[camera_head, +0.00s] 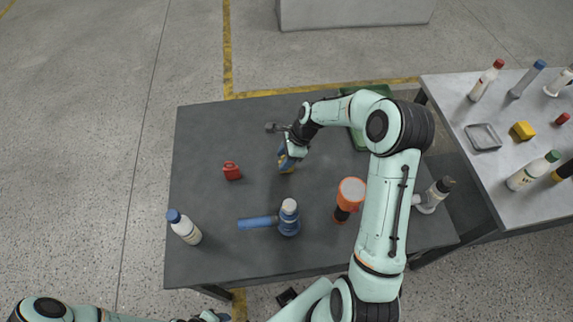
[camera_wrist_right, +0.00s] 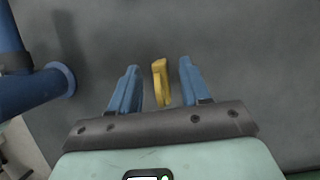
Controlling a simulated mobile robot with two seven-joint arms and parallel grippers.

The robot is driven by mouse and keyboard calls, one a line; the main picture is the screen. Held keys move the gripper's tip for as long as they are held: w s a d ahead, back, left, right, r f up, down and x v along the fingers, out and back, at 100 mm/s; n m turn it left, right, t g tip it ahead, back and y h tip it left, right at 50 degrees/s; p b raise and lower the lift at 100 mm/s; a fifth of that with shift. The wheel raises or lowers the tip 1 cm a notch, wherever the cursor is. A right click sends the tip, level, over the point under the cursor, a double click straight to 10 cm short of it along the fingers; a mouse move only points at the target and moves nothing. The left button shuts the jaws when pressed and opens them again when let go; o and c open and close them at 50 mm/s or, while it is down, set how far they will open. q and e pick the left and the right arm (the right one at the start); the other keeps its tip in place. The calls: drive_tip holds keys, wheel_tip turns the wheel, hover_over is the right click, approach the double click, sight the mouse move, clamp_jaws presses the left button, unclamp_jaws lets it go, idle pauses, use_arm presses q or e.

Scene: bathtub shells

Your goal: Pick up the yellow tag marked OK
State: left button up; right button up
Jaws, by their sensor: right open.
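The yellow tag (camera_wrist_right: 161,82) is a small upright-looking piece between the two blue fingers of my right gripper (camera_wrist_right: 158,88) in the right wrist view. Gaps show on both sides of it, so the fingers are open around it and do not seem to touch it. No OK mark can be read. In the head view my right gripper (camera_head: 285,161) is low over the dark table, and it mostly hides the tag there. My left arm shows at the bottom left of the head view, but its gripper cannot be made out.
On the dark table (camera_head: 205,265) stand a red can (camera_head: 232,171), a blue-capped bottle (camera_head: 185,228), a blue pipe-like piece (camera_head: 288,219) and an orange flashlight-like item (camera_head: 349,197). A green bin (camera_head: 360,140) is behind my right arm. A grey table (camera_head: 480,110) holds bottles.

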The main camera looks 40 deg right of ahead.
clamp_jaws()
idle(0.3)
